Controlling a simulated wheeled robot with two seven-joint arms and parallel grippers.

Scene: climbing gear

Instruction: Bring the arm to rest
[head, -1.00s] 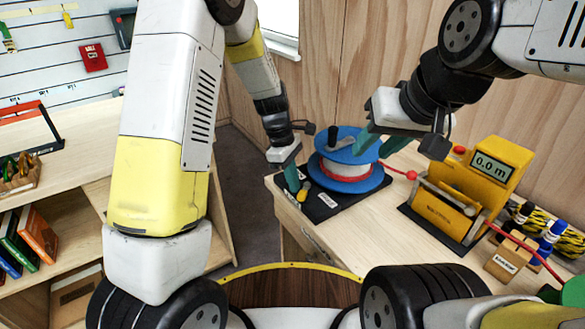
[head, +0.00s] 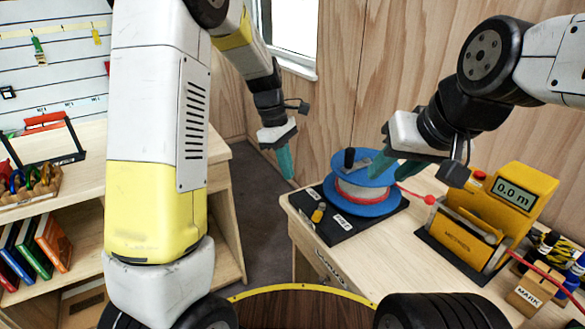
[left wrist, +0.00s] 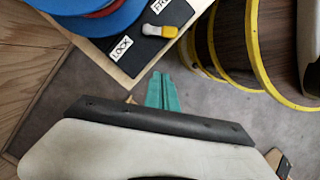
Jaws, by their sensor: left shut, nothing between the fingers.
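My left gripper (head: 286,163) hangs over the floor gap just left of the bench corner, fingers together and empty. In the left wrist view its teal fingers (left wrist: 161,92) are shut, pointing at the grey floor beside the bench edge. A blue spool (head: 362,184) with red and white line stands on a black board (head: 365,226). The board carries a yellow-tipped switch (head: 318,213) and labels; one reads LOCK in the left wrist view. The left fingers are apart from the board. My right gripper (head: 397,166) is at the spool's right side, its teal fingers apart; whether they touch the spool is unclear.
A yellow meter (head: 485,215) reading 0.0 m stands right of the spool, with red line running to it. A MARK block (head: 528,296) and markers stand farther right. A shelf unit (head: 225,210) with books is at left. Floor (head: 268,240) lies between.

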